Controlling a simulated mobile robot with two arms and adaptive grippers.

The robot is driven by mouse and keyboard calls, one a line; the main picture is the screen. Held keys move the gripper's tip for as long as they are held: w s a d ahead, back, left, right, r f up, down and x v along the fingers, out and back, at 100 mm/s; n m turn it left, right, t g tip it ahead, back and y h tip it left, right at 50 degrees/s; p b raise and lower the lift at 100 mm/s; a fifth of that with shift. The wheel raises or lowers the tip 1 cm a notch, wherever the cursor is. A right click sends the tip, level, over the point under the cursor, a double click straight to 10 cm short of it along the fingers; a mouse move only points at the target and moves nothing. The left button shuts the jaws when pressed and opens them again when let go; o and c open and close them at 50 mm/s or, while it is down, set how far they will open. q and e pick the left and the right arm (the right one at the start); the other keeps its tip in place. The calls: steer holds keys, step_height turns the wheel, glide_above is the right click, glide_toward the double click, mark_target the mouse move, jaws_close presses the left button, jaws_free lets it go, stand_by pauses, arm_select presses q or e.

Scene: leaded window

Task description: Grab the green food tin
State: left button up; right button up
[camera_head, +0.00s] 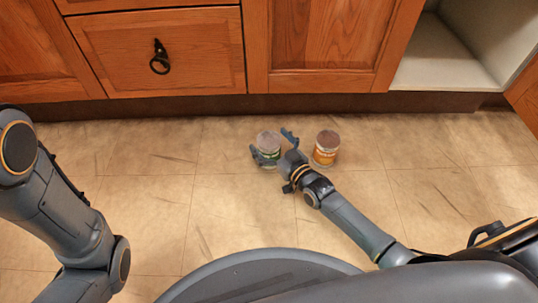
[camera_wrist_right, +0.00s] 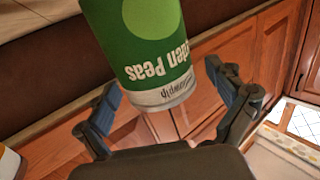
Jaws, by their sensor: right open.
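The green food tin (camera_head: 268,143) stands on the floor before the cabinets, with a pale top. In the right wrist view the green tin (camera_wrist_right: 150,50) shows a green label reading "Peas", upside down in the picture. My right gripper (camera_head: 270,144) is open, with one finger on each side of the tin. In the right wrist view the fingers of my right gripper (camera_wrist_right: 162,84) are spread, with the tin ahead between them. I cannot tell whether either finger touches it. My left arm shows at the left, but its gripper is out of view.
An orange-labelled tin (camera_head: 326,148) stands close to the right of my right gripper. Wooden cabinets (camera_head: 335,45) and a drawer (camera_head: 157,52) with a dark handle line the back. An open cabinet (camera_head: 445,60) is at the right. The tiled floor (camera_head: 130,160) is clear at the left.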

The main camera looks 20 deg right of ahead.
steer(key=shift+w, duration=0.1)
steer(key=shift+r, duration=0.1)
steer(key=c, duration=1.7)
